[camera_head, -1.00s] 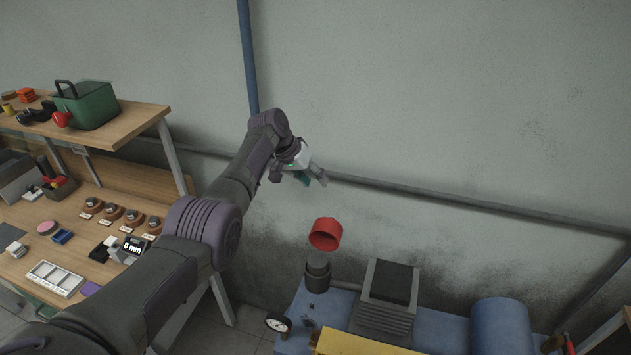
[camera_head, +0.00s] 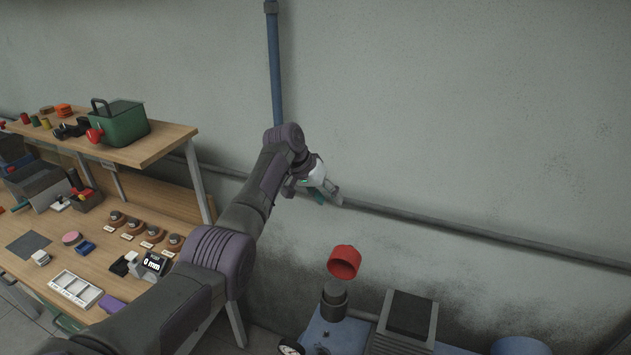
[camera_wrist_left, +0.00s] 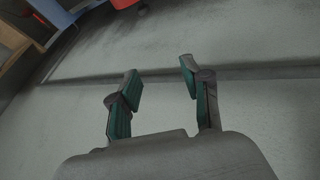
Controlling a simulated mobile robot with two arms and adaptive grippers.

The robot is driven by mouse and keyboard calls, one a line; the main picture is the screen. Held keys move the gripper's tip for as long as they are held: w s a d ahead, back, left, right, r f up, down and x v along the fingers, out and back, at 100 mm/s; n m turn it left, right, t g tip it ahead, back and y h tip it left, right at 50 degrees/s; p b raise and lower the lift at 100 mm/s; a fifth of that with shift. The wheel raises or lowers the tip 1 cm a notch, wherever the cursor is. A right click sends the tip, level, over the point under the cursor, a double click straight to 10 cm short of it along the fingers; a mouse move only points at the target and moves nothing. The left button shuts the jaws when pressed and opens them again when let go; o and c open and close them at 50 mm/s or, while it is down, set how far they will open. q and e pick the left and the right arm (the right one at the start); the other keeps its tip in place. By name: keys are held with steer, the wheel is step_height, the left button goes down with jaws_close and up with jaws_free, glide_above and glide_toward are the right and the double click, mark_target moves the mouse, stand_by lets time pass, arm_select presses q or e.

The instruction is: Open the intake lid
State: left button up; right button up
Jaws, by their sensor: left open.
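The red intake lid (camera_head: 343,261) stands raised and tilted above the dark cylindrical intake (camera_head: 333,300) on the blue machine. My left gripper (camera_head: 331,195) is up near the wall, above the lid and clearly apart from it. In the left wrist view the two teal-padded fingers of my left gripper (camera_wrist_left: 160,82) are spread apart with nothing between them. A bit of a red thing (camera_wrist_left: 126,3) shows at the top edge there, probably the lid. My right gripper is not in view.
A dark ribbed block (camera_head: 408,318) stands beside the intake. A workbench (camera_head: 20,262) with a shelf, a green basket (camera_head: 125,126) and small parts is at the left. A blue vertical pipe (camera_head: 274,65) and a grey horizontal pipe (camera_head: 480,236) run along the wall.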

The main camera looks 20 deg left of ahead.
arm_select(q)
steer(key=v, duration=0.8)
steer(key=shift+a+r, duration=0.2)
steer(key=shift+r, duration=0.15)
steer(key=shift+s, duration=0.15)
